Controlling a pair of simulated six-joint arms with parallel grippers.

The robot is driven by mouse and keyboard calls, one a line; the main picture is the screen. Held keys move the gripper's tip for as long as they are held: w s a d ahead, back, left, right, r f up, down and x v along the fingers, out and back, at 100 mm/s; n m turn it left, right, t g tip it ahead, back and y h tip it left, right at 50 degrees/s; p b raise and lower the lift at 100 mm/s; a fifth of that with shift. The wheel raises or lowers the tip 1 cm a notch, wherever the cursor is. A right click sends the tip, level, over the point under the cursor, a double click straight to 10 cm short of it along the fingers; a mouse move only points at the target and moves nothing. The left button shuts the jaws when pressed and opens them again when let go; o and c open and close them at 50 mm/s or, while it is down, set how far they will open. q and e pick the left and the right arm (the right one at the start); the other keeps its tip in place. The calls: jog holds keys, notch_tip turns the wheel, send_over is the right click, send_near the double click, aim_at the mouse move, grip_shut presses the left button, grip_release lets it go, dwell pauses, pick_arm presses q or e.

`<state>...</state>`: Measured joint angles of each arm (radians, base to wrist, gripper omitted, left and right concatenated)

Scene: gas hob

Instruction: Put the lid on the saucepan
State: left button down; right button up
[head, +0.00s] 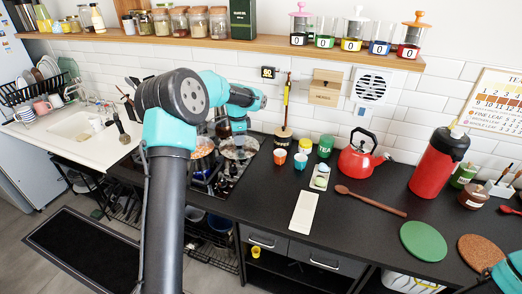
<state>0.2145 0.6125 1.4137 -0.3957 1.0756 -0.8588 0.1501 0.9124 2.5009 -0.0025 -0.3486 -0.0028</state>
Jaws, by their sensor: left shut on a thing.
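A saucepan (203,147) with orange-red contents stands on the hob, partly hidden behind my left arm. A round, shiny, see-through lid (240,150) shows just to its right, over the right part of the hob. My left gripper (225,130) is small and dark in the head view, above and close to the lid. It is shut on what looks like the lid's knob; the fingertips are hard to make out. Only a teal part of my right arm shows at the lower right corner; its gripper is out of view.
Orange and blue cups (300,161), a green tea tin (325,147) and a red kettle (359,158) stand right of the hob. A wooden spoon (371,201) and green mat (423,241) lie farther right. The front middle counter is mostly clear.

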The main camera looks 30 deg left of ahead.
pick_arm(q)
jog(key=s+a+r+m, duration=0.2)
jog(key=a, duration=0.7)
jog(key=s+a+r+m, duration=0.2)
jog(key=s+a, duration=0.1)
jog(key=a, duration=0.7)
jog(key=shift+s, duration=0.25)
jog(key=shift+f, duration=0.1)
notch_tip(320, 180, down, 6)
jog(key=shift+f, duration=0.25)
dwell(1.6)
jog(key=c, duration=0.9)
grip_release()
jog(key=shift+o, duration=0.6)
